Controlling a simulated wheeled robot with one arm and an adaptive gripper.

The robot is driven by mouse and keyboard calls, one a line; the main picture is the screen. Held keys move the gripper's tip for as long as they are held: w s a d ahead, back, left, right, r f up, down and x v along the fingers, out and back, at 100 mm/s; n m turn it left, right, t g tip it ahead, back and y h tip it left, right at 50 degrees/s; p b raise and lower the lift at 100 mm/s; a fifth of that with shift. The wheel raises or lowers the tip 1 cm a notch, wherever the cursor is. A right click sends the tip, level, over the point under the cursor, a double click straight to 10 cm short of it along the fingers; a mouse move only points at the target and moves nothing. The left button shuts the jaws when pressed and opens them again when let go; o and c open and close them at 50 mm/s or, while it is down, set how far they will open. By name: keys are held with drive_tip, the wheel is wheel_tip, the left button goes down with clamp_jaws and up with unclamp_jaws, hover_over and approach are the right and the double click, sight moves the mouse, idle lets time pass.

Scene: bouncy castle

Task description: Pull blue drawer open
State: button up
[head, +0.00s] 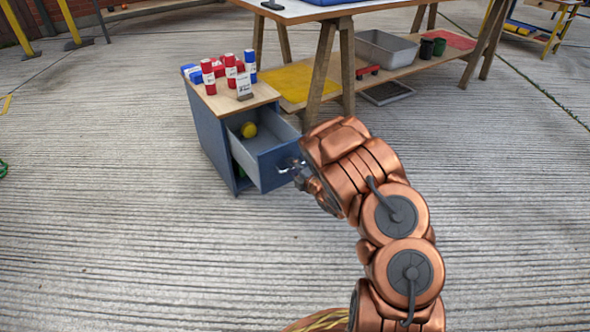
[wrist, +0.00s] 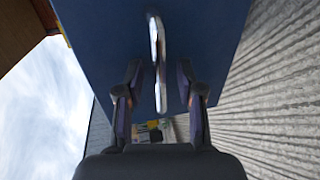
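The blue drawer (head: 276,166) is pulled partway out of a small blue cabinet (head: 211,135) in the head view, with a yellow round object (head: 249,130) inside. My gripper (head: 299,172) is right at the front of the drawer, by its metal handle. In the wrist view the blue drawer front (wrist: 110,35) fills the upper part, and the silver handle (wrist: 158,50) lies between the two fingers of my gripper (wrist: 160,75). The fingers are apart, with a visible gap on both sides of the handle. The fingertips look close to the drawer front.
Red, blue and white containers (head: 230,72) stand on the cabinet's wooden top. A wooden workbench (head: 322,75) with a lower shelf holding a grey metal bin (head: 386,48) stands behind and to the right. The ribbed concrete floor (head: 130,250) in front is clear.

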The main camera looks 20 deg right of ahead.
drive_tip(key=v, duration=1.2)
idle(0.6)
idle(0.6)
